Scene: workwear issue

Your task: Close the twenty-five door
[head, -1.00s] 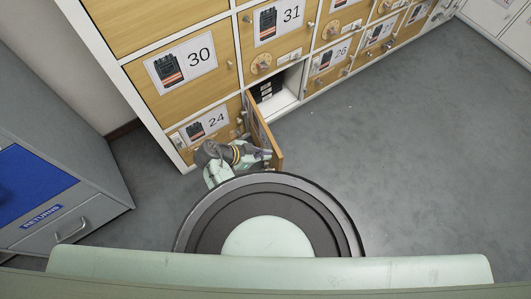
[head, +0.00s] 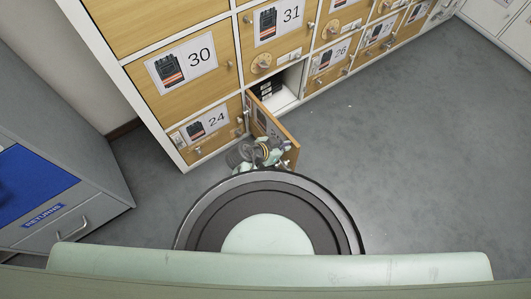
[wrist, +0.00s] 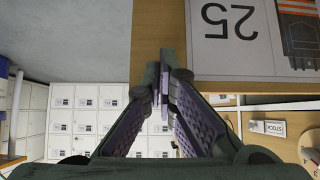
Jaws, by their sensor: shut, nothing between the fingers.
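The twenty-five door (head: 281,135) stands open, hinged at its left between door 24 (head: 207,123) and the open compartment (head: 283,92). Its outer face, with a picture card, is turned toward my gripper (head: 274,153). My gripper is low beside the door's outer face, near its free edge. In the wrist view the door (wrist: 160,35) fills the upper right, its card (wrist: 235,30) reading 25 upside down. My gripper (wrist: 163,75) is shut and empty, its fingertips overlapping the door's edge in the picture. Whether they touch it I cannot tell.
Dark items (head: 268,90) sit inside the open compartment. Door 26 (head: 330,62) is closed to the right. A grey returns cabinet (head: 95,210) stands at the left. The grey floor (head: 400,150) to the right is clear.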

